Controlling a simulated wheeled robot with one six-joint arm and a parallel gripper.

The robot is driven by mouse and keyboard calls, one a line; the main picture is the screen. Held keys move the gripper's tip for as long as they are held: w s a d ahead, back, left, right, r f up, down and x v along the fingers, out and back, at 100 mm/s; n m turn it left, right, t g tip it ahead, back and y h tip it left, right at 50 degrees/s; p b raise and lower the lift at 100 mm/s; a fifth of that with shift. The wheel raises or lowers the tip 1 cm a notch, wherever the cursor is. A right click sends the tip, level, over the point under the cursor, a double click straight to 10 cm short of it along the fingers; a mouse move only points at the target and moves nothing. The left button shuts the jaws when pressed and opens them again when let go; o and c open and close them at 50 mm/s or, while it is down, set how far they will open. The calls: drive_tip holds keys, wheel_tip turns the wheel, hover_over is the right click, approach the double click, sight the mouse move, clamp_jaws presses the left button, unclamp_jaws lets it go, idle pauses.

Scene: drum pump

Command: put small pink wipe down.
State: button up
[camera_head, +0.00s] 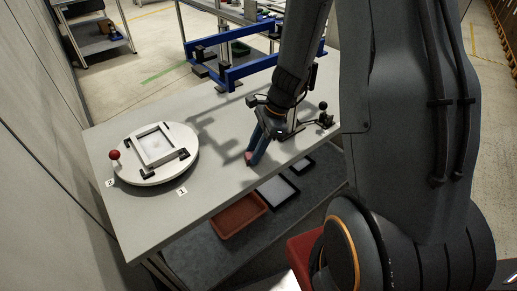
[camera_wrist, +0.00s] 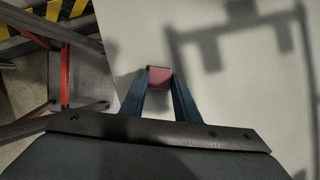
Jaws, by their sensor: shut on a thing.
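The small pink wipe (camera_wrist: 159,78) shows in the wrist view as a pink square between my fingertips. In the head view the wipe (camera_head: 248,155) is a small pink patch at the tips of my gripper (camera_head: 250,158). My gripper also shows in the wrist view (camera_wrist: 159,84), its two blue fingers shut on the wipe. The wipe is over the grey table (camera_head: 150,222), near its front edge. I cannot tell whether it touches the tabletop.
A round white turntable (camera_head: 135,177) with a square frame and a red knob (camera_head: 115,154) stands on the table's left. A blue frame (camera_head: 255,70) is at the back. A red-brown tray (camera_head: 238,216) and a white-lined tray (camera_head: 277,191) sit below the table's front edge.

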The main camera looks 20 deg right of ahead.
drive_tip(key=shift+f, duration=0.2)
drive_tip(key=o, duration=1.1)
drive_tip(key=shift+r, duration=0.1)
drive_tip(key=b+v, duration=0.1)
drive_tip(key=v, duration=1)
drive_tip(key=s+a+r+n+h, duration=0.1)
drive_tip(key=s+n, duration=0.3)
drive_tip(key=n, duration=0.5)
drive_tip(key=s+a+r+n+t+h, duration=0.1)
drive_tip(key=s+a+n+h, duration=0.2)
drive_tip(key=n, duration=0.6)
drive_tip(key=shift+s+a+n+h, duration=0.2)
drive_tip(key=shift+s+n+h, duration=0.15)
drive_tip(key=shift+s, duration=0.8)
